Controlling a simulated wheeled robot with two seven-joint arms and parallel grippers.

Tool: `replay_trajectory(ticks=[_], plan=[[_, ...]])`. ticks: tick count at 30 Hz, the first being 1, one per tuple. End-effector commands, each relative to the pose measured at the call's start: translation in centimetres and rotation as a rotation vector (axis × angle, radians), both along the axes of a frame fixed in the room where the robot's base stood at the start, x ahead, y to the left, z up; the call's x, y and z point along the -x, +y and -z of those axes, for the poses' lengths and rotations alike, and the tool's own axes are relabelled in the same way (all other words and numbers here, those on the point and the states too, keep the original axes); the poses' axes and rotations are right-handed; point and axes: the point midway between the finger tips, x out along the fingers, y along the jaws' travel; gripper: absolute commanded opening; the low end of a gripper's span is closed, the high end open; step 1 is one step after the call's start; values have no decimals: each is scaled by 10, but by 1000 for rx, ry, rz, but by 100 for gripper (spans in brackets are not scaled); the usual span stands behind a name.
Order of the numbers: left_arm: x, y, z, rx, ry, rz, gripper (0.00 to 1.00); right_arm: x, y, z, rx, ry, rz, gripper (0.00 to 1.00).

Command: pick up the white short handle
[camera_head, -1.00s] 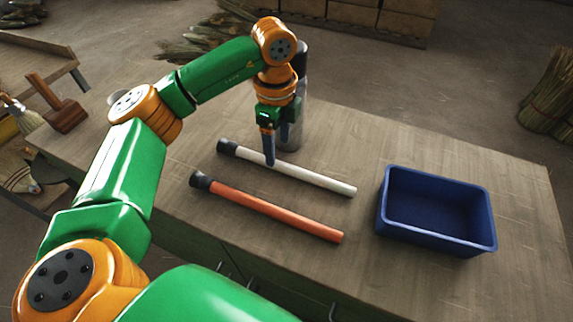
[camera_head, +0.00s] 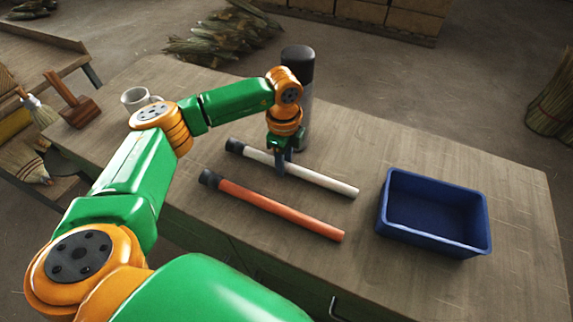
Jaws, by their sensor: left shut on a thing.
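The white short handle (camera_head: 320,180) lies slanted across the middle of the table, with a black cap at its upper left end. My left gripper (camera_head: 281,169) points down over it and is shut on it, left of its middle. The handle looks to be still at table level; whether it touches the wood is hard to tell. The fingers hide a short stretch of the handle. My right gripper is out of view.
An orange handle (camera_head: 280,210) with a black cap lies nearer, almost parallel. A blue bin (camera_head: 433,242) stands at the right. A dark-topped cylinder (camera_head: 298,75) stands behind my gripper, and a white mug (camera_head: 136,97) is at the left. The table's back right (camera_head: 430,135) is clear.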

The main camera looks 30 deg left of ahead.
Motion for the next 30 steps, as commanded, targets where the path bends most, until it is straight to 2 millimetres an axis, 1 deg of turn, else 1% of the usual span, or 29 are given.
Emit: replay_trajectory(ticks=[7,10,13,15,17,22,24,25,27,30], plan=[[0,0,0,0,-1,0,0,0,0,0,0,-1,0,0],[-1,0,-2,0,-2,0,0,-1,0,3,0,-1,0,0],[-1,0,-12,1,-5,1,0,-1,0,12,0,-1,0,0],[-2,0,-26,2,-10,1,0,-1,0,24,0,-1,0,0],[7,10,-42,1,-8,-3,0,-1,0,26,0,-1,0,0],[35,39,-89,0,-10,-3,0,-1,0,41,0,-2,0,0],[52,56,-99,-2,-8,-7,0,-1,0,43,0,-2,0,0],[59,63,-107,-4,-7,-7,0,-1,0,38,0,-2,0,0],[72,76,-118,-2,-5,-6,0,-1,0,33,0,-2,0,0],[85,89,-126,-1,-3,-4,0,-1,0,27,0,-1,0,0]])
